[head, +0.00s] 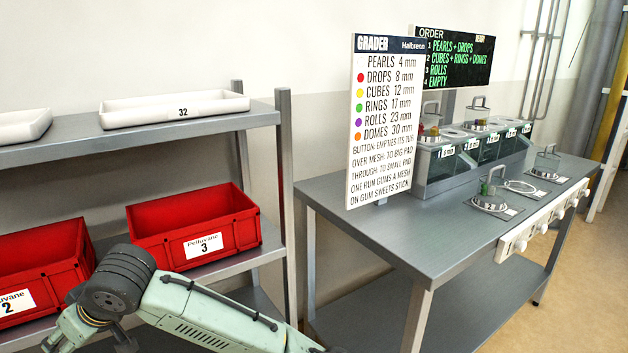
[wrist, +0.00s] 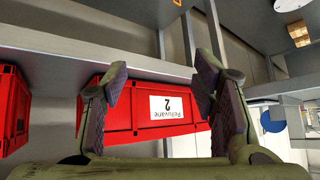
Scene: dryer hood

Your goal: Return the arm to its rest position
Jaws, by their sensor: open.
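My gripper (wrist: 160,84) is open in the wrist view, its two padded fingers wide apart with nothing between them. Beyond the fingers is the red crate 2 (wrist: 120,108), seen upside down with its white label between them; I cannot tell how far off it is. In the head view my pale green arm (head: 205,318) crosses the bottom left, in front of the shelf rack. Its dark joint is in front of the gap between the two red crates. I cannot make out the gripper's fingers in the head view.
The rack's upper shelf (head: 150,127) bears white trays, one marked 32 (head: 175,108). Red crate 3 (head: 195,235) stands below. A steel table (head: 400,225) at right holds the GRADER sign (head: 382,120), glass-fronted bins and small lidded pads. Open floor shows at far right.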

